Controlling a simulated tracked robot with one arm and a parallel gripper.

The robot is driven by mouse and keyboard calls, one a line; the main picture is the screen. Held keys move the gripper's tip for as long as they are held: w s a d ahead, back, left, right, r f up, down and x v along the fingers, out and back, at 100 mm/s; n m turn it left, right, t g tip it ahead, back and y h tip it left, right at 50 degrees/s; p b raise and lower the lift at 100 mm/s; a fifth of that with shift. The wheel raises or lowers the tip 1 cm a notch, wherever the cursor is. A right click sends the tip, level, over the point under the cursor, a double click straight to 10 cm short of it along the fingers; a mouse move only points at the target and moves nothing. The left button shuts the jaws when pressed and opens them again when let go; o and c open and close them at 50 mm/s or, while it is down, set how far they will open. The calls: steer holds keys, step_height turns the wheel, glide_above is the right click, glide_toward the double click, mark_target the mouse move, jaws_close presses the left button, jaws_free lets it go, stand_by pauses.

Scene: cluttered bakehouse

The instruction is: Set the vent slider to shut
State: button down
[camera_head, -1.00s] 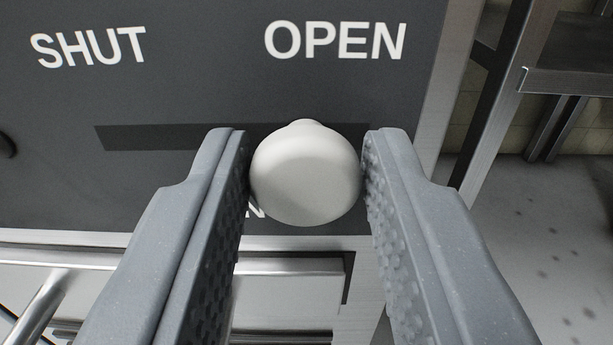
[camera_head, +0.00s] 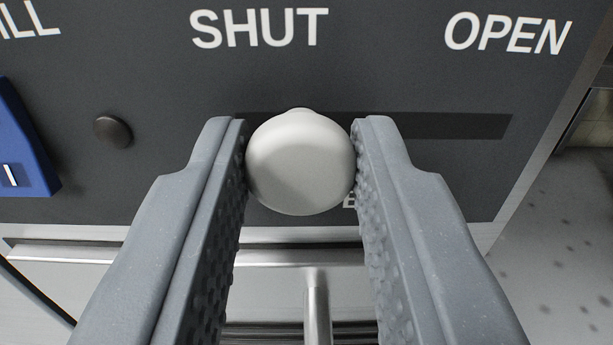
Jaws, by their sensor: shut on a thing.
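The vent slider's pale round knob (camera_head: 300,165) sits near the left end of a dark horizontal slot (camera_head: 430,125) in a dark grey panel. The label SHUT (camera_head: 259,28) is above the knob, slightly to its left. The label OPEN (camera_head: 507,34) is above the slot's right end. My gripper (camera_head: 300,160) is shut on the knob, with one ribbed finger touching each side. The slot's left end shows just left of the knob, partly covered by my left finger. Another label below the slot is mostly hidden.
A small dark round button (camera_head: 113,131) and a blue part (camera_head: 24,140) marked I are on the panel to the left. A metal bar handle (camera_head: 317,300) is below the panel. Open floor (camera_head: 560,250) shows at the right.

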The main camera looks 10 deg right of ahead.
steer(key=shift+w+a, duration=0.1)
steer(key=shift+a, duration=0.25)
steer(key=c, duration=1.1)
jaws_free()
steer(key=shift+c, duration=0.2)
steer(key=shift+d, duration=0.1)
steer(key=shift+s, duration=0.7)
steer(key=s+a+p, duration=0.1)
steer(key=s+p, duration=0.2)
steer(key=s, duration=0.9)
steer(key=shift+s+a, duration=0.2)
steer(key=shift+a, duration=0.15)
steer(key=shift+f, duration=0.1)
